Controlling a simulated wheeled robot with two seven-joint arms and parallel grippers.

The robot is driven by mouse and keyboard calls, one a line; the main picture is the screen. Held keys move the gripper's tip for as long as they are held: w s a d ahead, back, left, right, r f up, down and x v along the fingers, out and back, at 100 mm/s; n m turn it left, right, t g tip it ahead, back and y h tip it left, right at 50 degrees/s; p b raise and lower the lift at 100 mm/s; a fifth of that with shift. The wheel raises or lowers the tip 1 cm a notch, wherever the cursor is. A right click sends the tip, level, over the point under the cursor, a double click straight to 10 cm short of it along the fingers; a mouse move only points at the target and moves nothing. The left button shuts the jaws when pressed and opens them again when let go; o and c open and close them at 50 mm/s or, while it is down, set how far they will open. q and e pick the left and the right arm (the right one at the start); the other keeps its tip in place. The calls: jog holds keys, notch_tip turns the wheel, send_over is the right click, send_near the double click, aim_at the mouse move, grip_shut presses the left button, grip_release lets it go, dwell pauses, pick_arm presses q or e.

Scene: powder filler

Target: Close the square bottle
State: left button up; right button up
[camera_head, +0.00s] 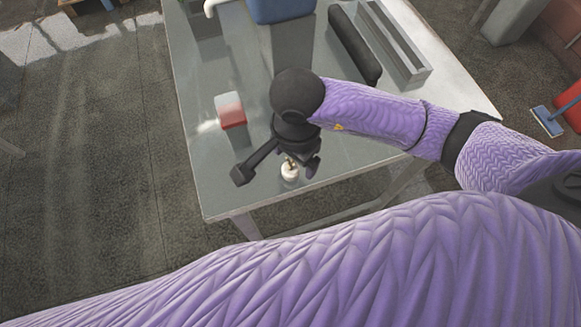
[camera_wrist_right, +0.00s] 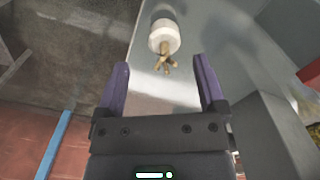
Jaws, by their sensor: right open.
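A small block-shaped container, white above and red below (camera_head: 231,112), stands on the table; it looks like the square bottle, and I cannot see whether its top is open. A small round white piece with a brass-coloured pronged knob (camera_head: 290,174) is near the table's front edge; it looks like a cap. It also shows in the right wrist view (camera_wrist_right: 164,36). My right gripper (camera_head: 298,158) points down over the white piece. In the right wrist view its two fingers (camera_wrist_right: 161,72) are apart and empty, with the knob just beyond their tips. My left gripper is out of view.
The grey table (camera_head: 222,180) has free room left of my right gripper. A blue-topped machine (camera_head: 282,10) stands at the back. A dark cylinder (camera_head: 353,45) and a metal channel (camera_head: 395,45) lie at the back right. My purple arm crosses the foreground.

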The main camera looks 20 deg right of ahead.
aim_at(291, 168)
jog(key=f, duration=0.3)
jog(key=f+b, duration=0.1)
jog(key=f, duration=0.1)
jog(key=shift+w+a+f, duration=0.1)
jog(key=shift+a, duration=0.2)
grip_shut()
